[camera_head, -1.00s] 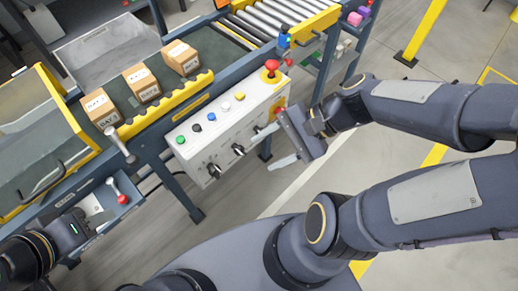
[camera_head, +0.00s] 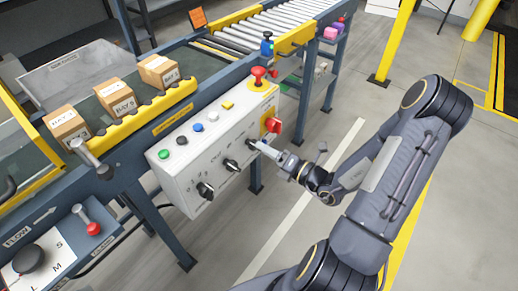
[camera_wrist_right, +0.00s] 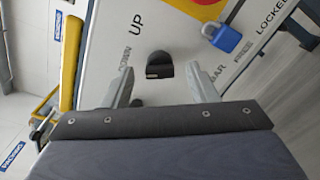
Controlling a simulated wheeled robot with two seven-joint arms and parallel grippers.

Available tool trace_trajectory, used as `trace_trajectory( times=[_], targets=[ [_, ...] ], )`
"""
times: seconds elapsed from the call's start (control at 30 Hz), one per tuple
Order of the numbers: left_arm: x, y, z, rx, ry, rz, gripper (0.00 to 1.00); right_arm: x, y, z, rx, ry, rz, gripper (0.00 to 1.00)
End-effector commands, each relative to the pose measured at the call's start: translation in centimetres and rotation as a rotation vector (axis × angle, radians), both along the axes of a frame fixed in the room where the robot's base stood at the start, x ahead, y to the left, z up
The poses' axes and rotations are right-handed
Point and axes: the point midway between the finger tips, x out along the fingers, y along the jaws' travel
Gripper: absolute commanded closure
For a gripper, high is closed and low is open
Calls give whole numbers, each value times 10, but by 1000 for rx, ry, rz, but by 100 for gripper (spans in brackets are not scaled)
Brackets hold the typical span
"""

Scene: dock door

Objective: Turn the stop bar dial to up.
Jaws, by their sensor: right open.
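The stop bar dial is a small black knob (camera_wrist_right: 159,65) on the white panel, seen in the right wrist view. "UP" is printed beyond it, "DOWN" beside the left finger, and "BAR" shows by the right finger. My right gripper (camera_wrist_right: 159,84) is open, one finger on each side of the knob; I cannot tell whether they touch it. In the head view my right gripper (camera_head: 262,147) is at the dial end of the white control panel (camera_head: 180,178), largely covering this knob. Which way the knob points is unclear. My left gripper is out of view.
Two other black dials (camera_head: 205,190) (camera_head: 231,165) lie left along the panel. A red switch (camera_head: 273,125) with a blue padlock (camera_wrist_right: 222,38) and a red mushroom button (camera_head: 258,75) are close by. Boxes (camera_head: 115,97) stand on the conveyor behind. Floor right of the panel is clear.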

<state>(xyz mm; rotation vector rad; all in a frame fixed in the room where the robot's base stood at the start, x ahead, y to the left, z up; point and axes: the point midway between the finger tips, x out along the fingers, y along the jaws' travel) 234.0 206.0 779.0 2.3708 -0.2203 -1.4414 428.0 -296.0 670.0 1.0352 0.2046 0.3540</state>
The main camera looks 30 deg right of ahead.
Motion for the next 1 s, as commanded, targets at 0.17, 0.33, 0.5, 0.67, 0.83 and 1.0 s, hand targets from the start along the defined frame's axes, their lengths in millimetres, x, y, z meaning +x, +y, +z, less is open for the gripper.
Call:
trace_trajectory(
  times=[0.17, 0.33, 0.5, 0.67, 0.83, 1.0],
  targets=[
    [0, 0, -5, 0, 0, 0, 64, 22, 10, -1, -1, -2, 3, 47],
    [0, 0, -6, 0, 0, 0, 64, 29, 13, 0, -1, -1, 1, 47],
    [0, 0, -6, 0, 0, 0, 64, 29, 13, 0, -2, 0, 2, 47],
    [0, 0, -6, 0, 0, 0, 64, 29, 13, 0, -2, -1, 2, 62],
    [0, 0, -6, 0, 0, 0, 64, 29, 13, 0, -2, 0, 2, 84],
    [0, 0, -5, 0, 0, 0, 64, 29, 13, 0, 0, 1, 2, 92]
  ],
)
